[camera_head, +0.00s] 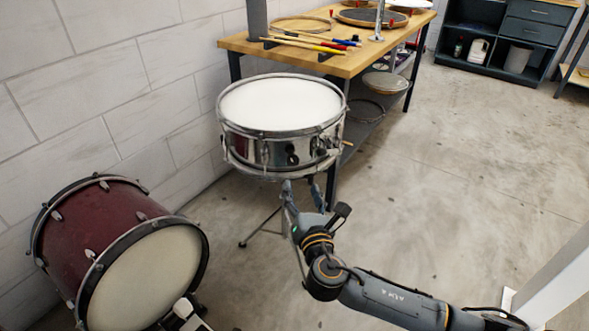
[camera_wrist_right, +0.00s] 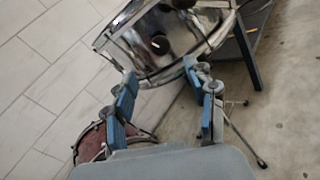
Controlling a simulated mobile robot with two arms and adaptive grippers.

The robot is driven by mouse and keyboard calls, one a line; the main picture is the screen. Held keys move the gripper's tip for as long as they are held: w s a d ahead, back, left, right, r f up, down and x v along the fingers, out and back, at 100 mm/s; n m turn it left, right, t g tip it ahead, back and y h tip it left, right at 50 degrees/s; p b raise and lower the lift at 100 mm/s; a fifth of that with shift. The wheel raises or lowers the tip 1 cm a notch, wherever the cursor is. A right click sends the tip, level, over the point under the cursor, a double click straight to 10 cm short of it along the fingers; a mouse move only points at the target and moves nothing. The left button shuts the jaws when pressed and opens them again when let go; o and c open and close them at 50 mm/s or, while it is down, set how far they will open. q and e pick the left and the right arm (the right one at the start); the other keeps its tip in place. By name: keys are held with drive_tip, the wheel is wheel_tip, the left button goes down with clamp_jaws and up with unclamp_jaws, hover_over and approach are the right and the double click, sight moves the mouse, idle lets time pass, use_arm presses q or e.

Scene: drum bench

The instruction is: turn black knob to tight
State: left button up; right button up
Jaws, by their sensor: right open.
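The snare drum (camera_head: 283,112) with a white head and chrome shell stands on a stand in the middle of the head view. A small black knob (camera_head: 292,157) shows on the front of its shell. In the right wrist view a dark round knob (camera_wrist_right: 160,44) shows on the chrome shell (camera_wrist_right: 133,40), ahead of the fingers. My right gripper (camera_head: 303,192) is open and empty, just below the drum's lower rim and apart from the knob. Its two blue-padded fingers (camera_wrist_right: 168,102) stand spread in the wrist view.
A dark red bass drum (camera_head: 110,225) lies on its side at the left by the wall. A wooden workbench (camera_head: 350,64) with drumsticks (camera_head: 305,44) stands behind the snare. The stand's leg (camera_head: 262,228) reaches the floor.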

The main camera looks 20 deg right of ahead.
sight(293, 162)
drive_tip(key=w, duration=0.3)
drive_tip(key=w+b, duration=0.1)
drive_tip(key=w, duration=0.2)
drive_tip(key=w+d, duration=0.1)
drive_tip(key=w, duration=0.2)
drive_tip(key=shift+w+d+b, duration=0.1)
drive_tip(key=shift+w+b, duration=0.2)
drive_tip(key=shift+w, duration=0.1)
drive_tip(key=shift+c, duration=0.2)
drive_tip(key=c, duration=1.1)
